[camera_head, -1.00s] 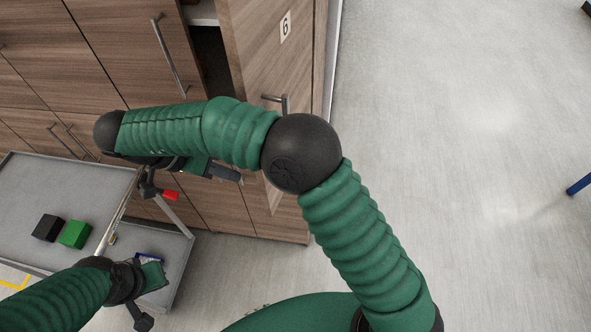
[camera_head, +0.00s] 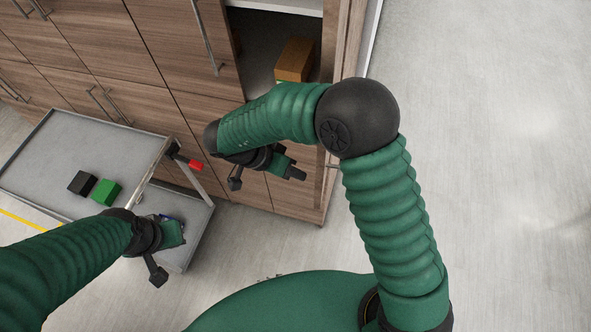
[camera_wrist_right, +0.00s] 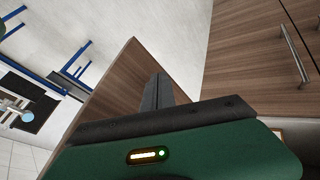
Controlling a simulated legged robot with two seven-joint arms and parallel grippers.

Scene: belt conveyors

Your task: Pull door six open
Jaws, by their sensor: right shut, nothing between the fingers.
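Door six (camera_head: 346,50) stands wide open, seen nearly edge-on in the head view at the right side of the cabinet; its number is out of sight. The open compartment (camera_head: 258,48) shows a brown-orange box (camera_head: 294,60) inside. My right gripper (camera_head: 290,172) is shut and empty, in front of the cabinet and below the opening, left of the door. In the right wrist view its dark fingers (camera_wrist_right: 158,92) lie in front of a wooden panel (camera_wrist_right: 130,72), probably the door; contact cannot be told. My left gripper (camera_head: 158,272) is low near the cart; its jaws are unclear.
A grey cart (camera_head: 90,150) with a black block (camera_head: 82,183) and a green block (camera_head: 106,192) stands at the left. Closed wooden doors (camera_head: 120,95) with bar handles line the cabinet. Open floor (camera_head: 490,150) lies to the right.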

